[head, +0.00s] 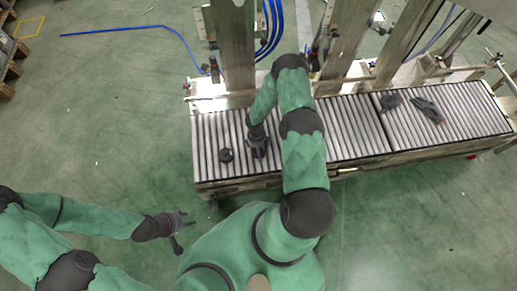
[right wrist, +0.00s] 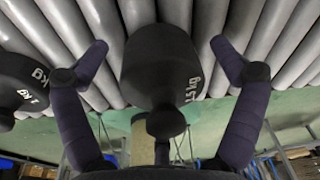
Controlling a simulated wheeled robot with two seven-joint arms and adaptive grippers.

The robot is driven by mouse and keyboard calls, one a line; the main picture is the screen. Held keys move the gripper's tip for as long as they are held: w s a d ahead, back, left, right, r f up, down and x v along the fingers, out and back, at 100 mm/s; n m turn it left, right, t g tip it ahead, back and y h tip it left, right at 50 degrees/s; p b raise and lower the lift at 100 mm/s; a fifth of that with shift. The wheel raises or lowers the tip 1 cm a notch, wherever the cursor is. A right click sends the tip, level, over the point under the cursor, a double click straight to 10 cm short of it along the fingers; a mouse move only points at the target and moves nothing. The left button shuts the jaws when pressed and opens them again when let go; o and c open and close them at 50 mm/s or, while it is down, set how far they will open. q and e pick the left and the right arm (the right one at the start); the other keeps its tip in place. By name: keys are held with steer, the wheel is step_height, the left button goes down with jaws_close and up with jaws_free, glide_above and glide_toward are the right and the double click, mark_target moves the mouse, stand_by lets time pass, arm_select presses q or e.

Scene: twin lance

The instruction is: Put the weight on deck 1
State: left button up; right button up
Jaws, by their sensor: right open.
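In the right wrist view, a dark round weight (right wrist: 160,65) with a knob and pale "kg" lettering lies between the fingers of my right gripper (right wrist: 158,48). The fingers are spread, with gaps on both sides. In the head view, my right gripper (head: 259,152) is low over the left part of the roller conveyor (head: 340,125) and mostly hides that weight. A second dark weight (head: 226,155) sits just left of it; it also shows at the left in the right wrist view (right wrist: 22,82). My left gripper (head: 184,228) is over the floor; its jaw state is unclear. No deck number is legible.
On the conveyor's right section lie a dark lump (head: 390,102) and a grey glove-like item (head: 428,110). Posts (head: 234,50) and side rails stand along its back edge. Rollers between the gripper and the right items look bare. A blue hose (head: 120,30) crosses the floor.

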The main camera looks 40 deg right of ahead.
step_height(320, 180, up, 12)
steer(key=w+p, duration=0.1)
steer(key=p, duration=0.4)
steer(key=s+a+r+m+y, duration=0.2)
steer(key=s+a+m, duration=0.1)
steer(key=a+m, duration=0.6)
steer(key=s+a+r+m+y, duration=0.2)
steer(key=a+m, duration=0.7)
steer(key=s+a+r+m+t, duration=0.1)
steer(key=s+a+r+m, duration=0.1)
steer(key=m, duration=0.8)
steer(key=s+a+r+m, duration=0.3)
steer(key=s+m, duration=0.3)
steer(key=m, duration=0.3)
steer(key=shift+a+m+t, duration=0.4)
steer(key=shift+a, duration=0.15)
